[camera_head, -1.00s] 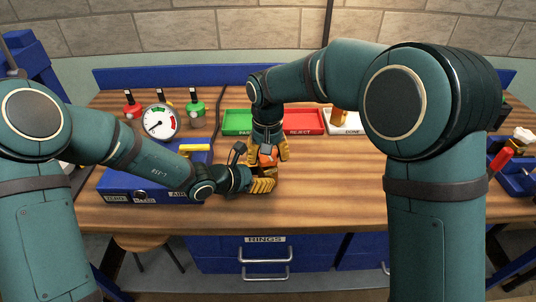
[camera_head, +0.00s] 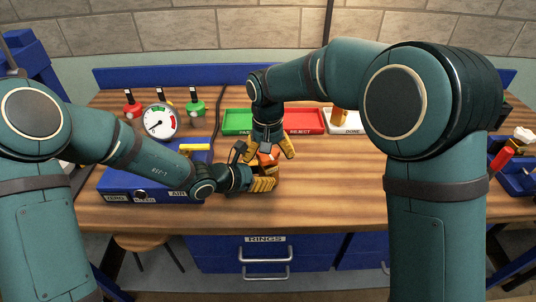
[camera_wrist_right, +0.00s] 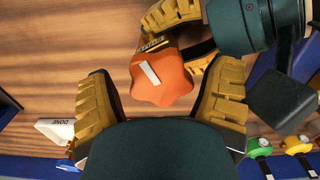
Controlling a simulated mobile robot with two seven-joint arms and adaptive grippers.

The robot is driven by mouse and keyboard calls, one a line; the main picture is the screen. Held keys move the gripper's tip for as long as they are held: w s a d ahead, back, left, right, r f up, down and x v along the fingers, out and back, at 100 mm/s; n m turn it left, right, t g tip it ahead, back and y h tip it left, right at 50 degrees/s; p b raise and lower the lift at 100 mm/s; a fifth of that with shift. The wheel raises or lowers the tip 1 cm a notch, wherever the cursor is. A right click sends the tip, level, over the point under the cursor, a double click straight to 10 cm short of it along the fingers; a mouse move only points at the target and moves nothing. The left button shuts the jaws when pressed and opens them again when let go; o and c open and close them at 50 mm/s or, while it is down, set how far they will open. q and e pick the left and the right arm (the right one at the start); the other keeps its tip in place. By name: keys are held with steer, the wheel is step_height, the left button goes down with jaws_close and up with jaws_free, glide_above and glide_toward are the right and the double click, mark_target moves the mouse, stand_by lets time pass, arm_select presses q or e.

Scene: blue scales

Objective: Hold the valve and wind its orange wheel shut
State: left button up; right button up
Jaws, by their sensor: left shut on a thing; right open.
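The valve's orange wheel (camera_head: 268,158) shows near the table's middle, with a white stripe across its top in the right wrist view (camera_wrist_right: 160,80). My left gripper (camera_head: 264,183) comes from the left, low over the table, shut on the valve, whose body is mostly hidden. Its yellow fingers also show beside the wheel in the right wrist view (camera_wrist_right: 180,28). My right gripper (camera_wrist_right: 160,105) is above the wheel, pointing down, its yellow fingers spread wide with the wheel between them. Clear gaps show between those fingers and the wheel.
Behind are a green tray (camera_head: 236,122), a red tray (camera_head: 304,121) and a white tray (camera_head: 352,128) holding an orange piece. The wooden table right of the valve is clear.

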steer(key=r, duration=0.7)
steer(key=shift+s+a+r, duration=0.1)
steer(key=shift+a+r, duration=0.1)
steer(key=shift+a, duration=0.1)
steer(key=shift+c, duration=1.3)
steer(key=shift+r, duration=0.4)
steer(key=c, duration=0.4)
steer(key=o, duration=0.7)
steer(key=f, duration=0.3)
steer(key=shift+s+d+g, duration=0.2)
steer(key=shift+d+g, duration=0.1)
steer(key=shift+d, duration=0.05)
steer(key=shift+c, duration=0.2)
steer(key=shift+r, duration=0.25)
steer(key=shift+w+d+r, duration=0.1)
steer(key=shift+d+r, duration=0.05)
steer(key=shift+r, duration=1.55)
step_height(320, 180, up, 9)
glide_above(269, 156)
steer(key=shift+d+r, duration=0.1)
steer(key=shift+w, duration=0.1)
